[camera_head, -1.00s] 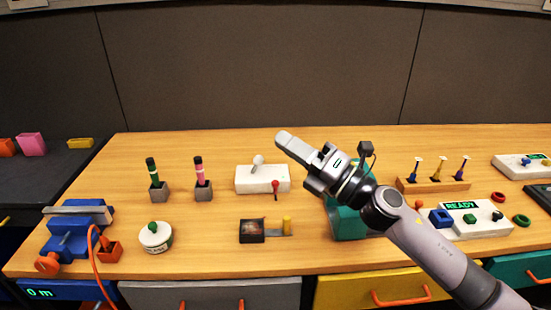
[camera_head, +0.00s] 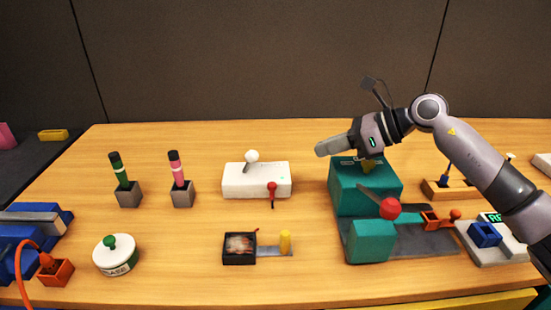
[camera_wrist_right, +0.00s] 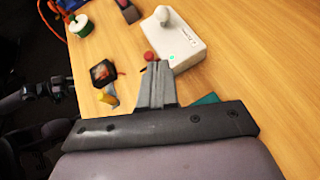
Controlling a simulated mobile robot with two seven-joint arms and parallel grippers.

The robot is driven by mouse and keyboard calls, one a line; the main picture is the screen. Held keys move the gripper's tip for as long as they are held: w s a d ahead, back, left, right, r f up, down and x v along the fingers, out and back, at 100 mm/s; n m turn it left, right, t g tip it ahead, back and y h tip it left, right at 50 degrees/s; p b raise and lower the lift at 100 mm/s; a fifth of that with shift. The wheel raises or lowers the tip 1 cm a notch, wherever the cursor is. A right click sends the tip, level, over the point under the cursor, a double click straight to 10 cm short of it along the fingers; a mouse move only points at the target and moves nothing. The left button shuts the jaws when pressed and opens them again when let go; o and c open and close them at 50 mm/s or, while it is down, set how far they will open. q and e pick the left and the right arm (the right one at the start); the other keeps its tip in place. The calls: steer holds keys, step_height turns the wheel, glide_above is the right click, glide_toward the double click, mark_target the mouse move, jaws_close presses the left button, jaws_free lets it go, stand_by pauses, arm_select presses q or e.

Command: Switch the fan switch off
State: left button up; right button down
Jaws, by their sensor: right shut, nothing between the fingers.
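No fan label is readable. A white box (camera_head: 256,181) stands mid-table, with a white ball-topped lever (camera_head: 251,157) on top, a red-knobbed lever (camera_head: 272,187) at its front and a small green light. I cannot tell which lever is the fan switch. The box also shows in the right wrist view (camera_wrist_right: 187,50), its white knob (camera_wrist_right: 163,14) standing up. My right gripper (camera_head: 323,148) is shut and empty, to the right of the box and apart from it, above the teal machine. Its fingers (camera_wrist_right: 157,70) point toward the box in the wrist view. My left gripper is not in view.
The teal machine (camera_head: 351,196) with a red ball handle (camera_head: 389,208) stands under my right arm. A black tray (camera_head: 239,249) with a yellow post (camera_head: 285,242) lies in front of the box. Two marker pens stand in grey holders to the left. Bare wood lies around the box.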

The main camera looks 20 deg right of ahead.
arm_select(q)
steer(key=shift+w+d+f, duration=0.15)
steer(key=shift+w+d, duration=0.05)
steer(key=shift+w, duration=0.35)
arm_select(e)
steer(key=shift+w+d+f, duration=0.4)
steer(key=shift+f, duration=0.05)
steer(key=shift+a, duration=0.1)
glide_toward(248, 163)
steer(key=f, duration=0.1)
steer(key=d+f, duration=0.1)
steer(key=f, duration=0.1)
steer(key=shift+w+a+r+p, duration=0.15)
steer(key=shift+w+a+p, duration=0.05)
steer(key=shift+w+a, duration=0.2)
steer(key=shift+w+a+r+p, duration=0.15)
steer(key=shift+w+a, duration=0.2)
steer(key=shift+a, duration=0.15)
steer(key=shift+w+a+r, duration=0.1)
steer(key=shift+w+a, duration=0.4)
steer(key=shift+a, duration=0.1)
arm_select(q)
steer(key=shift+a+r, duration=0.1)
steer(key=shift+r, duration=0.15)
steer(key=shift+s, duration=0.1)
